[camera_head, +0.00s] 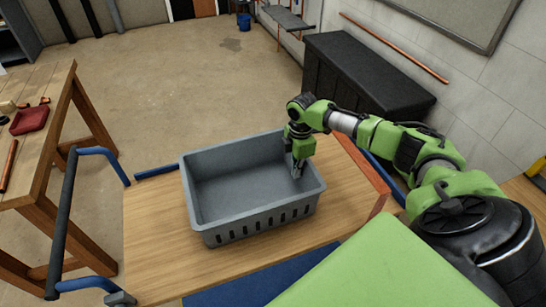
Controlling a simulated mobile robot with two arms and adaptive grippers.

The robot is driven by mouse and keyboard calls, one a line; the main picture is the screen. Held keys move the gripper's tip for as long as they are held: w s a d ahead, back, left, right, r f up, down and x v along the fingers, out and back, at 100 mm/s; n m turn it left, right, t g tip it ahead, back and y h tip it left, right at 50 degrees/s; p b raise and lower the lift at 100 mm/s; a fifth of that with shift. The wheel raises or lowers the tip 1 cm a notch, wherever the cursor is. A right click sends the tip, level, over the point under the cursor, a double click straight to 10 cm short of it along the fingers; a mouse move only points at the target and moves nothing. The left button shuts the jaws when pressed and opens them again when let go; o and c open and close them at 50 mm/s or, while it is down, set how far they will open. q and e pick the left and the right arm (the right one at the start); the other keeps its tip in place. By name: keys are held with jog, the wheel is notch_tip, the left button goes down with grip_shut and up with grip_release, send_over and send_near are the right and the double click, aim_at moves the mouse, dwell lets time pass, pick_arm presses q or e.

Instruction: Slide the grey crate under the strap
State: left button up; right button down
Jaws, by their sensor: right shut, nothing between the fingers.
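The grey crate (250,227) stands upright on the wooden deck of a cart (160,245). It is open at the top and looks empty, with slots along its near side. My right gripper (297,173) points down at the crate's right end, with its fingertips at or just inside the rim. It is shut with nothing between the fingers; I cannot tell whether it touches the crate wall. I cannot make out a strap for certain. A reddish strip (378,206) shows at the deck's right edge, partly behind my right arm. My left gripper is not in view.
The cart has a blue frame and a dark-gripped handle (63,220) at left. A wooden workbench (45,85) with a red tray (29,120) stands further left. A black chest (365,75) stands by the wall. Bare deck lies left of the crate.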

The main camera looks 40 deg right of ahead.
jog(key=d, duration=0.3)
jog(key=s+d, duration=0.1)
jog(key=d, duration=0.1)
jog(key=s+d, duration=0.1)
jog(key=d, duration=0.2)
jog(key=shift+s+d+b, duration=0.25)
jog(key=shift+d+b, duration=0.05)
jog(key=shift+a, duration=0.15)
